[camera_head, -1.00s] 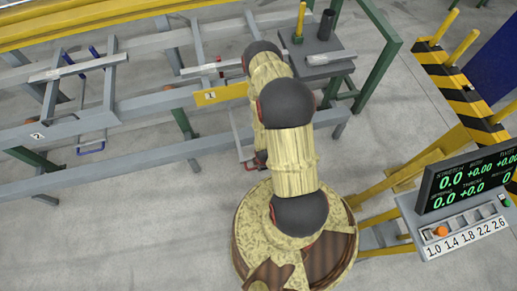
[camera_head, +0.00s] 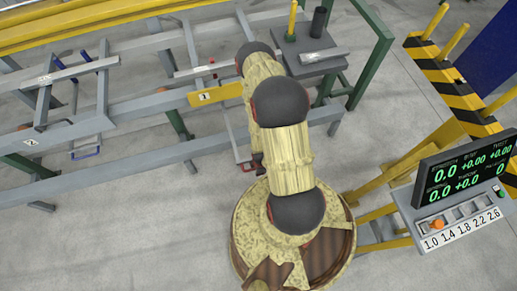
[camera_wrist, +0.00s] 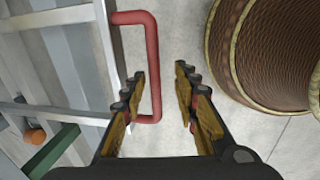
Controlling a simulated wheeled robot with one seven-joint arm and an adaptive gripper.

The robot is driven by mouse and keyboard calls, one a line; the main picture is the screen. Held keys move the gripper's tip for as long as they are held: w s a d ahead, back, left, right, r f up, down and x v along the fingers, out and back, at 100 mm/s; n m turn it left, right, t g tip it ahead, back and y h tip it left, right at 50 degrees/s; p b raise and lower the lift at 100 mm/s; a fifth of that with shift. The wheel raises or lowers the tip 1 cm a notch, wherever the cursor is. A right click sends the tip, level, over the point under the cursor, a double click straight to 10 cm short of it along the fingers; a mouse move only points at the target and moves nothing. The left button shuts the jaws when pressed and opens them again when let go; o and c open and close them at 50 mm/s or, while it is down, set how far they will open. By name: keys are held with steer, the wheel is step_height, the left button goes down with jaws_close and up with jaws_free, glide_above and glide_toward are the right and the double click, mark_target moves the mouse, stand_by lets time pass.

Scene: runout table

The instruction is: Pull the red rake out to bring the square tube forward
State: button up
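The red rake's handle (camera_wrist: 153,70) is a red U-shaped bar on a pale metal frame in the wrist view. In the head view only a small red piece of it (camera_head: 243,168) shows beside my arm. My gripper (camera_wrist: 161,72) is open, and the handle's long bar lies between its two fingers in the wrist picture, nearer the left finger. I cannot tell whether they touch. Light grey bars lie across the table, one at the far side with a red mark (camera_head: 205,68) and one at the left (camera_head: 75,72). I cannot tell which is the square tube.
A blue handle (camera_head: 86,154) hangs from the table's near side at left. A yellow plate marked 1 (camera_head: 204,96) is left of my arm. A grey stand (camera_head: 316,61) holds upright posts. A display console (camera_head: 462,172) and striped yellow-black barrier (camera_head: 452,85) are at right.

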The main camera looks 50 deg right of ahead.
steer(key=shift+w, duration=0.1)
step_height(320, 180, up, 12)
steer(key=s+a, duration=0.1)
steer(key=s, duration=0.1)
stand_by(0.6)
steer(key=shift+f, duration=0.1)
stand_by(0.4)
